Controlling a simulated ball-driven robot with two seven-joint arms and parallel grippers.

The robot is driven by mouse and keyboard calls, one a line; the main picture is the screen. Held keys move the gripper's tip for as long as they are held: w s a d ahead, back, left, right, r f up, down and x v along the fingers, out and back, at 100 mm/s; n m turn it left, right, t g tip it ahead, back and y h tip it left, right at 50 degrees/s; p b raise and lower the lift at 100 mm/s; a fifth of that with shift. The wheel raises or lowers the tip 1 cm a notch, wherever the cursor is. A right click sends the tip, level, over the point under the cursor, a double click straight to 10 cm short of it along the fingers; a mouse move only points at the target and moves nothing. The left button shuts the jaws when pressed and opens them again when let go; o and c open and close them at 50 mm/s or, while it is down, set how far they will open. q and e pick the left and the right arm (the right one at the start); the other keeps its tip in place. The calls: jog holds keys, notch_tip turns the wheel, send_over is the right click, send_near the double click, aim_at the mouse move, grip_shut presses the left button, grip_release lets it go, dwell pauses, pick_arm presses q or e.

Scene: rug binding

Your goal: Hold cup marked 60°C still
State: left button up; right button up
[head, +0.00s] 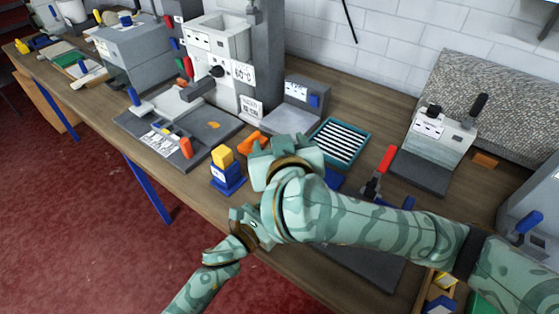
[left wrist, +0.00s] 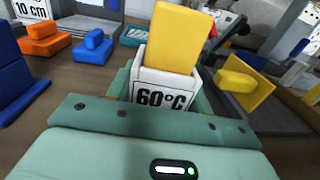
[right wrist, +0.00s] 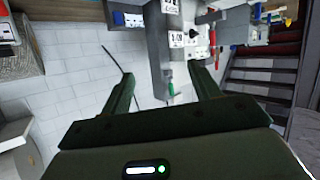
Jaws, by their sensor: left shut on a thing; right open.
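The cup marked 60°C (left wrist: 163,92) is a small white box with black lettering, in the middle of the left wrist view. A yellow block (left wrist: 172,38) stands up out of its top. My left gripper (left wrist: 165,105) is shut on the cup, its green fingers at either side. In the head view my left gripper (head: 243,220) is at the bench's front edge, and I cannot clearly make out the cup there. My right gripper (right wrist: 164,78) is open with nothing between its fingers. In the head view my right arm hides part of the bench.
A grey machine (head: 215,45) bearing a 60°C sign stands behind. A yellow cube on a blue stand (head: 228,182) is left of my right gripper. A teal rack (head: 340,140) and a grey press (head: 440,137) stand to the right. The bench front is narrow.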

jog(key=w+a+r+n+t+y, duration=0.25)
jog(key=a+r+n+y, duration=0.25)
jog(key=r, duration=0.4)
jog(key=w+a+r+n+t+y, duration=0.2)
jog(key=a+r+n+t+y, duration=0.25)
jog(key=r, duration=0.45)
jog(key=s+a+r+n+g+y, duration=0.2)
jog(key=s+a+n+g+y, duration=0.4)
jog(key=a+n+g+y, duration=0.65)
jog(key=s+d+f+n+g+h, duration=0.1)
jog(key=d+f+n+g+h, duration=0.2)
jog(key=f+g+h, duration=0.3)
jog(key=d+f+n+g+h, duration=0.3)
jog(key=f+g+h, duration=0.1)
jog(key=f+h, duration=0.4)
jog(key=w+d+f+m+t+h, duration=0.1)
jog(key=w+d+f+h, duration=0.1)
jog(key=d+f+h, duration=0.45)
jog(key=w+d+f+m+t+h, duration=0.1)
jog(key=w+d+f+m+h, duration=0.15)
jog(key=d, duration=0.75)
jog(key=shift+n+h, duration=0.25)
jog(key=shift+h, duration=0.05)
jog(key=f, duration=1.2)
jog(key=shift+s+a+f, duration=0.1)
jog(key=shift+a+f, duration=0.05)
jog(key=shift+a, duration=0.15)
